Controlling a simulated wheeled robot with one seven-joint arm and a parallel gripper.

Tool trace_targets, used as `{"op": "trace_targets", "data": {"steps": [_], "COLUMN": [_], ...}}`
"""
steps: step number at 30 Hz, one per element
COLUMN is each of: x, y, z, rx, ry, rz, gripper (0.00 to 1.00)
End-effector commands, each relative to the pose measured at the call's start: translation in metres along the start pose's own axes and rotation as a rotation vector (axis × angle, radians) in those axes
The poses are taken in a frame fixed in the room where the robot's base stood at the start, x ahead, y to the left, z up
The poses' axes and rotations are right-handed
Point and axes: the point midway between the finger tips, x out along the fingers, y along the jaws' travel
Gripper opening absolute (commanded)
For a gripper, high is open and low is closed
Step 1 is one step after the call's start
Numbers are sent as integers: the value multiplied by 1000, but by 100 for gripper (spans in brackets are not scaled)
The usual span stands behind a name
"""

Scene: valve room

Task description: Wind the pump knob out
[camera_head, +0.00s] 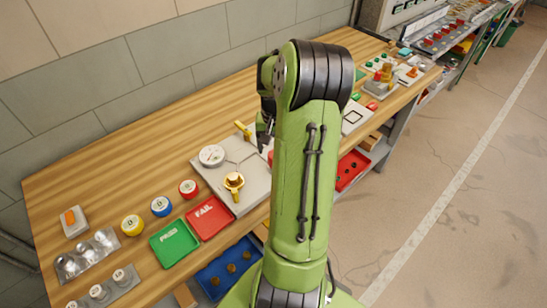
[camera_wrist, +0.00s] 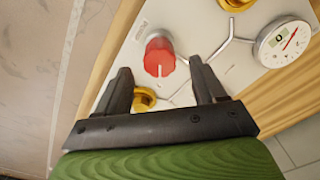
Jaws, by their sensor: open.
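The red knob (camera_wrist: 159,57), with a white pointer line, stands on a pale panel (camera_wrist: 118,58) in the wrist view; I take it as the pump knob, though its label is too small to read. My gripper (camera_wrist: 160,66) is open, its two black fingers spread to either side of the knob in the picture. No finger visibly touches the knob, and the height gap is hard to judge. In the head view the panel (camera_head: 213,175) lies on the bench, and my arm hides most of the gripper and knob.
A round gauge (camera_wrist: 284,42) and brass fittings sit beside the knob on the panel, joined by grey pipes. In the head view, yellow-handled valves (camera_head: 234,182), a red FAIL tray (camera_head: 209,217) and a green PASS tray (camera_head: 174,243) are close by.

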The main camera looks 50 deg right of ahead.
Motion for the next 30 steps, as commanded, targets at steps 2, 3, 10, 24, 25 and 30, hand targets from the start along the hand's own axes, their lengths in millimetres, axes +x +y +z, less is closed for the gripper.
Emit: {"op": "trace_targets", "data": {"steps": [2,3,10,24,25,30], "x": [20,27,45,44,44,44], "y": [0,0,0,0,0,0], "z": [1,1,0,0,0,0], "rx": [-1,-1,0,-1,-1,-3], "ry": [-4,-3,1,1,1,1], "rz": [-2,-1,-1,0,0,0], "gripper": [70,70,70,28,24,14]}}
